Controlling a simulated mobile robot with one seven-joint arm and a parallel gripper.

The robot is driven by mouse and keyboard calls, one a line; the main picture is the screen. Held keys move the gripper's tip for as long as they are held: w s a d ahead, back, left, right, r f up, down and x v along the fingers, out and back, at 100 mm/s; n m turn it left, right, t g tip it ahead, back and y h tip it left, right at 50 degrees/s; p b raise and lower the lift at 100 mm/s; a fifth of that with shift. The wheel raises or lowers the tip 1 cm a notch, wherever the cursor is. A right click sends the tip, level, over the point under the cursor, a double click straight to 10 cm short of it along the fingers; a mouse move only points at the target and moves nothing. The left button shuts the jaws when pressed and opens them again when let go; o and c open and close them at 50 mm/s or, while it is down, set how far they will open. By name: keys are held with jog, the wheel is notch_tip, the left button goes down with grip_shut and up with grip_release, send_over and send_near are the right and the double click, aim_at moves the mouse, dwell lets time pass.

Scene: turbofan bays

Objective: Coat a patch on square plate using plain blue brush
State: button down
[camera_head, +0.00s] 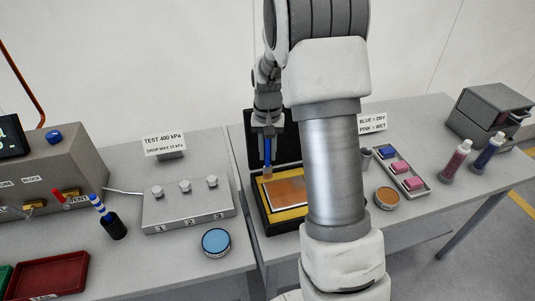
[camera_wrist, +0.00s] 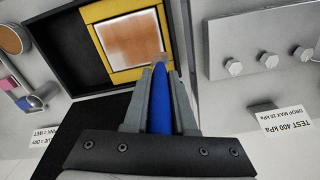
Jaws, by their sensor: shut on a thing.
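The square plate (camera_head: 287,192) lies in a yellow surround inside an open black case, with a brownish-orange patch on its face. It also shows in the wrist view (camera_wrist: 131,40), where the orange coat looks uneven, with paler edges. My gripper (camera_head: 268,131) is shut on the plain blue brush (camera_head: 267,152), which points down at the plate's far left corner. In the wrist view the brush's blue handle (camera_wrist: 160,105) sits between my fingers (camera_wrist: 160,85). Its pale tip is at the plate's edge; whether it touches is unclear.
A grey block with three knobs (camera_head: 187,207) stands left of the case. A blue tin (camera_head: 215,242) sits in front of it. A striped blue brush stands in a dark cup (camera_head: 115,229). Right are an orange tin (camera_head: 387,197), a tray of pink and blue blocks (camera_head: 422,189) and bottles (camera_head: 455,161).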

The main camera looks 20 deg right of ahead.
jog(key=shift+r+p, duration=0.4)
jog(key=shift+r, duration=0.5)
